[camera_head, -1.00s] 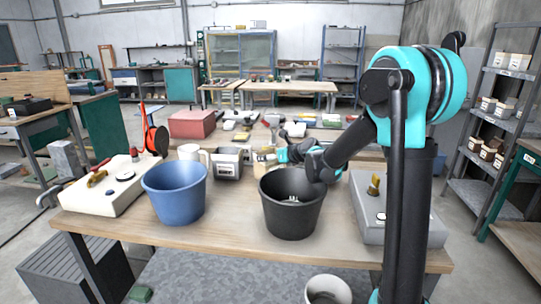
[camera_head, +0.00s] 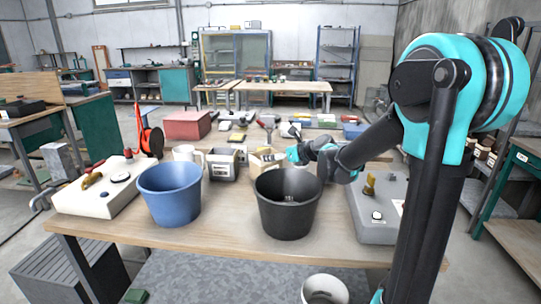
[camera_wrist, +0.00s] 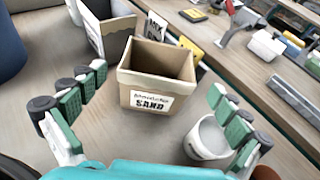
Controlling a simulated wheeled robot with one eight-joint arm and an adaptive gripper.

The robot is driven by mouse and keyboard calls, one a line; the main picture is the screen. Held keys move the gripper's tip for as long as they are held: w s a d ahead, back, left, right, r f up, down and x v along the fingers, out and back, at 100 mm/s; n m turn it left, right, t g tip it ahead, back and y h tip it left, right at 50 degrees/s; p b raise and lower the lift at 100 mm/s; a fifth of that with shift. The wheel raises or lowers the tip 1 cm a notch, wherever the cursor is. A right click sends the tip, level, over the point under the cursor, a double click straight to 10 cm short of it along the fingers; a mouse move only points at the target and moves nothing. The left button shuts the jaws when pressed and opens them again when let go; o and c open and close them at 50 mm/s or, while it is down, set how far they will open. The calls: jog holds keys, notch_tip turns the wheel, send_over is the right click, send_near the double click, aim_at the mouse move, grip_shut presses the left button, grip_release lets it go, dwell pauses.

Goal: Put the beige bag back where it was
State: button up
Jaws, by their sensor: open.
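The beige bag (camera_wrist: 158,75), open-topped and labelled "SAND", stands upright on the wooden table in the wrist view. In the head view the beige bag (camera_head: 262,163) stands behind the black bucket, just right of the grey bag (camera_head: 222,164). My gripper (camera_wrist: 150,95) is open, with its fingers spread wide on the near side of the bag. No finger visibly touches it. In the head view my gripper (camera_head: 296,152) is just right of the bag; its fingers are hard to make out there.
The black bucket (camera_head: 287,212) and blue bucket (camera_head: 170,198) stand in front of the bags. A white cup (camera_wrist: 208,142) is close to the right fingers. A white mug (camera_head: 186,153) stands left of the grey bag. Tools lie farther back.

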jog(key=shift+v, duration=2.05)
